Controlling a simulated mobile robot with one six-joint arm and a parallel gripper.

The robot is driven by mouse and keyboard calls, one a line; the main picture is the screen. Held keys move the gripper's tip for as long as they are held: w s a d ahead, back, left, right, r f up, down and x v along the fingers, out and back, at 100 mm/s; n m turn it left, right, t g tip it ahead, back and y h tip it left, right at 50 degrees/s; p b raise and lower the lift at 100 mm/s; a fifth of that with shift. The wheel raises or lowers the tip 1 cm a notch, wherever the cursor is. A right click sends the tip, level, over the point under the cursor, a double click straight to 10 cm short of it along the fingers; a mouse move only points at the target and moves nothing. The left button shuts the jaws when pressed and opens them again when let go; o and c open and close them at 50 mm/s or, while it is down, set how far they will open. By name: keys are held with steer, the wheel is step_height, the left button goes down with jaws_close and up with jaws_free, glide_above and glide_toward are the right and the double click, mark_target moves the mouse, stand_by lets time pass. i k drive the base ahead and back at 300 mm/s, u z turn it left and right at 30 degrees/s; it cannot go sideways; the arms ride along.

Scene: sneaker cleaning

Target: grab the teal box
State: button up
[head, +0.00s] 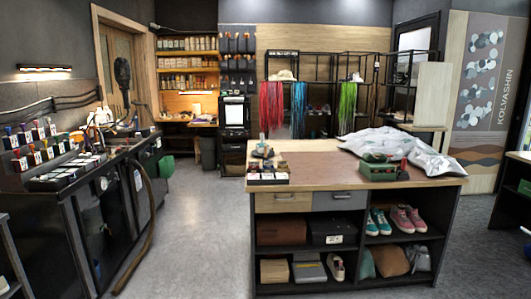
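A green to teal box (377,172) sits on the wooden top of the island table (330,160), near its front edge and right of the middle. It is small in the picture, and I cannot tell its exact shade or what lies in it. Small dark and red items show at its right side. It is the only box of about that colour that I make out on the tabletop. My gripper is not in view.
Crumpled silvery bags (395,143) lie behind the box. A dark tray of small bottles (268,173) stands at the table's left. Teal sneakers (378,221) and pink sneakers (407,219) sit on the shelf below. Open floor (195,235) lies between table and left counter (75,200).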

mark_target(260, 147)
steer(key=k, duration=0.15)
steer(key=u, duration=0.3)
steer(key=i, duration=1.65)
steer(key=z, duration=0.3)
